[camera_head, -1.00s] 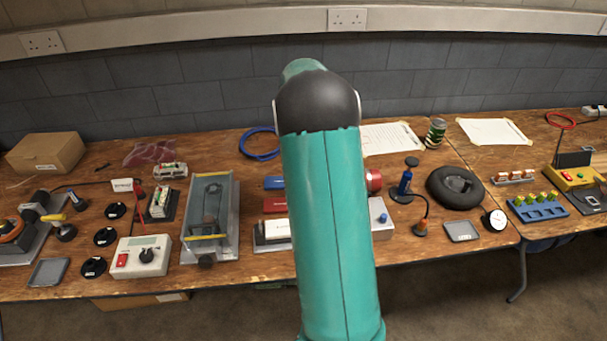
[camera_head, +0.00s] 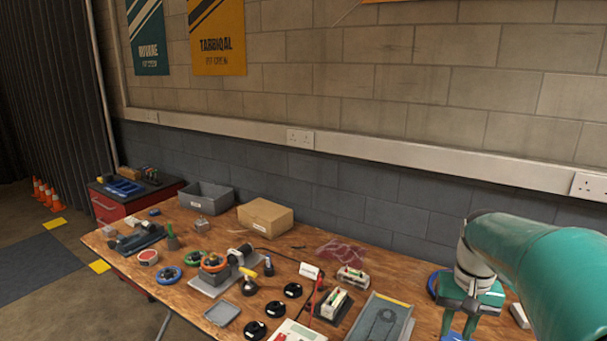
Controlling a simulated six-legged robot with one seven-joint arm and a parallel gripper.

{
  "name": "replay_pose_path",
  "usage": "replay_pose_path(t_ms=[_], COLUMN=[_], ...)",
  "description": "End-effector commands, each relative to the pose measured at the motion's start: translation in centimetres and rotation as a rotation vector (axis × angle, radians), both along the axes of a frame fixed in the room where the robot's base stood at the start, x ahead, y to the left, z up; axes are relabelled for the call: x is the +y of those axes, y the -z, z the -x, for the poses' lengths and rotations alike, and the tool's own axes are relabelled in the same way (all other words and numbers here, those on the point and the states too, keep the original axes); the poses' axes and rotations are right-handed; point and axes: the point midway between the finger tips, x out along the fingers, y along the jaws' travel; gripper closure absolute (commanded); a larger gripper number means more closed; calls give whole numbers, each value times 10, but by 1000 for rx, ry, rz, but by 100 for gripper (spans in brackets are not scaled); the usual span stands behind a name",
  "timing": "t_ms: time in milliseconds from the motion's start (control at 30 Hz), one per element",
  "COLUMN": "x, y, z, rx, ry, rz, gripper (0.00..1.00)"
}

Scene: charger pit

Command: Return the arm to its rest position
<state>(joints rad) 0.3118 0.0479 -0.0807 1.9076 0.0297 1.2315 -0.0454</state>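My teal arm (camera_head: 540,262) reaches in from the right edge and bends down over the right part of the workbench. My gripper (camera_head: 459,325) hangs below its grey and teal wrist, close to the bottom edge of the head view. Blue finger parts show under the wrist. Their tips are too small and too near the picture's edge to tell whether they are apart or what lies between them. The wooden workbench (camera_head: 180,215) lies below and to the left of it.
A metal tray fixture (camera_head: 382,318) lies left of my gripper. A cardboard box (camera_head: 265,217) and a grey bin (camera_head: 203,197) stand along the back wall. A red cabinet (camera_head: 108,208) and orange cones (camera_head: 50,196) are at far left. The bench is crowded with small parts.

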Motion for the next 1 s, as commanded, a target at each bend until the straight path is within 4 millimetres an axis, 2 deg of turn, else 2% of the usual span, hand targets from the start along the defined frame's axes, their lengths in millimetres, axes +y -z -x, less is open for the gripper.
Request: replay_pose_path(t_ms=[33, 100, 300, 600, 800, 1000], x=[16, 35, 84, 141, 159, 161], y=[-10, -19, -36, -39, -33, -32], z=[8, 18, 53, 111, 133, 136], rx=[-38, -86, -223, -429, -515, -527], ry=[-27, -61, -152, -286, -337, -344], rz=[12, 27, 64, 106, 120, 122], gripper=[73, 73, 73, 73, 73, 73])
